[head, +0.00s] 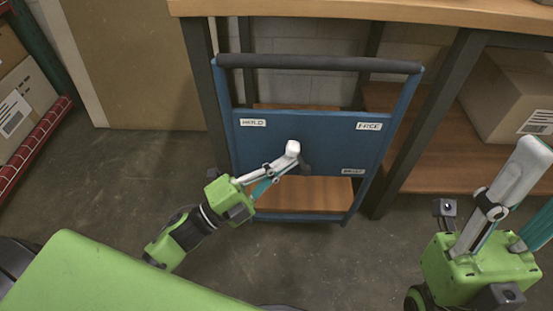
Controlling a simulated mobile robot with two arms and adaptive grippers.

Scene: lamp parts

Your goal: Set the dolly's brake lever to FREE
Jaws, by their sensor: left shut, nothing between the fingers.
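The dolly (320,66) has a blue panel (335,131) below its dark padded handle bar. The panel has a HOLD label (253,122) at upper left, a FREE label (369,126) at upper right and a BRAKE label (353,171) at lower right. My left gripper (291,150) is shut and empty in front of the panel's middle. A dark piece (306,166), which looks like part of the brake lever, shows just beside its fingertips. The rest is hidden, so I cannot tell which label the lever points to, or whether I touch it. My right gripper (525,160) is raised at the right, away from the dolly.
A wooden-topped workbench (400,12) with dark legs stands behind the dolly. A cardboard box (510,100) sits on its lower shelf at right. A red-edged rack (38,135) with boxes is at far left. The concrete floor (125,165) left of the dolly is clear.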

